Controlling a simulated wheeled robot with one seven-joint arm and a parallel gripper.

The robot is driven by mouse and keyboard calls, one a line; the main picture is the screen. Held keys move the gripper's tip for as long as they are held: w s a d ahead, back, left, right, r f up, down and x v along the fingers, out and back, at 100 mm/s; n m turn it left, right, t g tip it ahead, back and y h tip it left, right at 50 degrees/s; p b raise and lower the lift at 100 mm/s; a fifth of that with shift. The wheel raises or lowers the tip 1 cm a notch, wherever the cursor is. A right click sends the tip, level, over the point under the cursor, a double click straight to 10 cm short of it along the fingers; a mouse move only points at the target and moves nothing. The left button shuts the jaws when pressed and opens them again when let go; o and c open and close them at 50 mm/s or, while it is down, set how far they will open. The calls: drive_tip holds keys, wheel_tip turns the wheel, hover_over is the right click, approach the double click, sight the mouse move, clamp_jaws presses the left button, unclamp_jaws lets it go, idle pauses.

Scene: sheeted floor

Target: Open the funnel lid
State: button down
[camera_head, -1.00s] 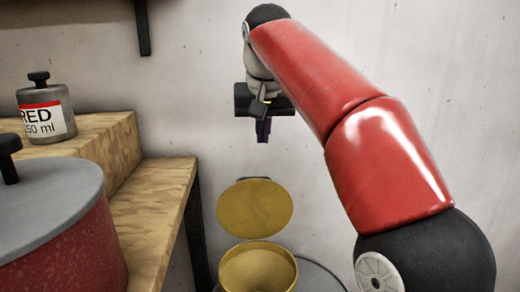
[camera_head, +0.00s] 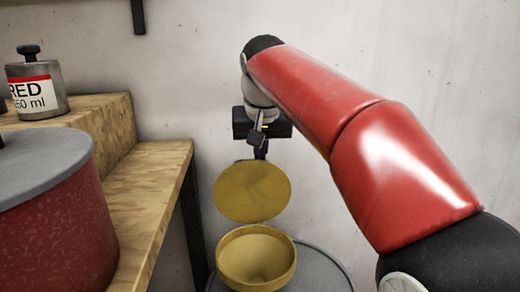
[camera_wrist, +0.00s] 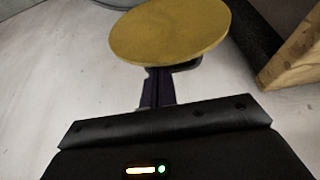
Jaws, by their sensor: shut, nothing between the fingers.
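The funnel (camera_head: 256,262) is a yellow-brown bowl at the bottom centre of the head view. Its round yellow lid (camera_head: 252,192) stands raised and tilted above the bowl's back rim, so the bowl's mouth is uncovered. The lid also fills the top centre of the wrist view (camera_wrist: 170,30). My gripper (camera_head: 261,153) is shut and empty at the lid's upper edge, seemingly just behind it. In the wrist view, its dark fingers (camera_wrist: 159,86) reach toward the lid's near edge, with the tips partly hidden under it. I cannot tell whether they touch.
A wooden stepped bench (camera_head: 150,190) is at left, holding a red pot with a grey lid (camera_head: 55,225) and a metal "RED" canister (camera_head: 38,88). The funnel sits over a grey round surface (camera_head: 325,270). A pale wall is behind. A dark bracket (camera_head: 138,15) hangs at top left.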

sight(261, 170)
drive_tip(key=s+b, duration=0.1)
drive_tip(key=b, duration=0.1)
drive_tip(key=s+t+b, duration=0.1)
drive_tip(key=shift+f+b, duration=0.35)
drive_tip(key=shift+f, duration=0.05)
drive_tip(key=shift+s+r+t+b, duration=0.1)
drive_tip(key=shift+s+t+b, duration=0.4)
drive_tip(key=shift+s+b, duration=0.3)
drive_tip(key=shift+r, duration=0.15)
